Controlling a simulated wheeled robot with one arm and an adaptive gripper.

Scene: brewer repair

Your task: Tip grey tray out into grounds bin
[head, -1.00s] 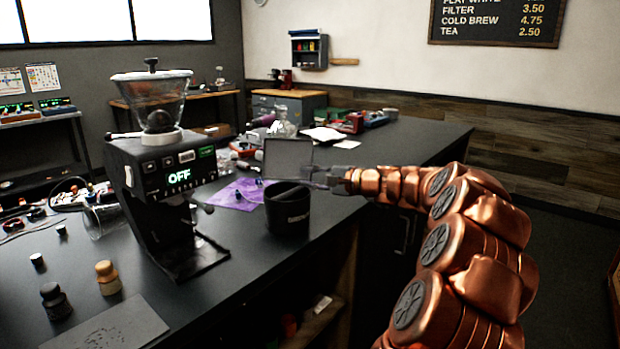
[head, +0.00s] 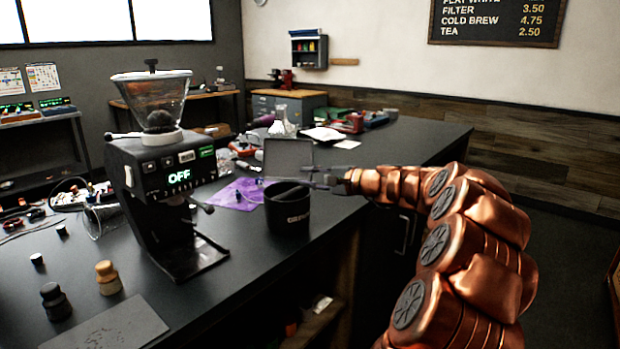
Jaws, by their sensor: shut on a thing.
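The grey tray (head: 288,157) is tipped up on its edge, with its flat face towards the camera, over the back of the grounds bin. My gripper (head: 318,176) is shut on the tray at its right side.
A grinder (head: 165,170) with a clear hopper and an "OFF" display stands left of the bin. A purple cloth (head: 236,194) with small dark parts lies behind the bin. Jars (head: 107,278) and a grey mat (head: 105,328) are at the front left. Clutter covers the counter's far part.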

